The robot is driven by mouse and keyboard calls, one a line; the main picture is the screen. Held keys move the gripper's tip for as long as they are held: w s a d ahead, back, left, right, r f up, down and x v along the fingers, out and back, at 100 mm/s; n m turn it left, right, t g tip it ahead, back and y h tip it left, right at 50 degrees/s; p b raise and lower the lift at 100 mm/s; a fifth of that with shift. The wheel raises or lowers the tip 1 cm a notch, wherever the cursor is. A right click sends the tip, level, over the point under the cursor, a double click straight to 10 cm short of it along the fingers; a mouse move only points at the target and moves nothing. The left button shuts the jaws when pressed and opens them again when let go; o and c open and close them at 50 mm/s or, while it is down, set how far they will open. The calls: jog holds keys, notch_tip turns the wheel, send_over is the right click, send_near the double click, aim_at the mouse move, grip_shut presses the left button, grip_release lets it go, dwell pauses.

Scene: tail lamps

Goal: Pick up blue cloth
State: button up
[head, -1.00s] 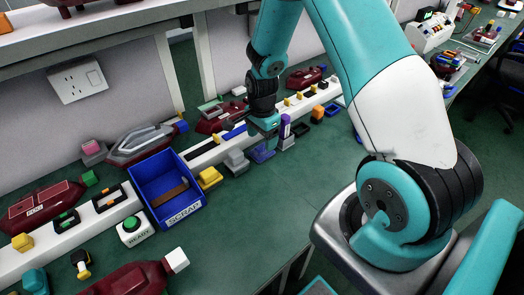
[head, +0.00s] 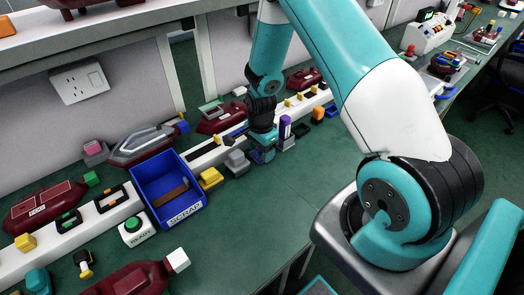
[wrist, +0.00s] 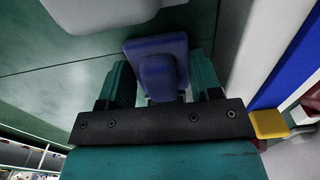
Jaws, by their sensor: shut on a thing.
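The blue cloth (wrist: 158,68) looks like a dark blue, folded or block-like piece in the wrist view. It sits between the two teal fingers of my gripper (wrist: 158,85), which is shut on it. In the head view my gripper (head: 262,146) is low at the green bench, and the blue cloth (head: 260,156) shows only as a small dark blue patch under it, largely hidden by the fingers. I cannot tell whether the cloth still touches the bench.
A grey block (head: 237,161) stands just left of my gripper, and a purple-and-white upright piece (head: 285,132) just right. A blue SCRAP bin (head: 170,188) and a yellow block (head: 210,178) lie further left. The bench in front is clear.

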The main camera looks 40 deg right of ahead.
jog(key=shift+r, duration=0.1)
notch_tip(320, 180, up, 20)
dwell(0.4)
jog(key=shift+o, duration=0.3)
jog(key=shift+f, duration=0.2)
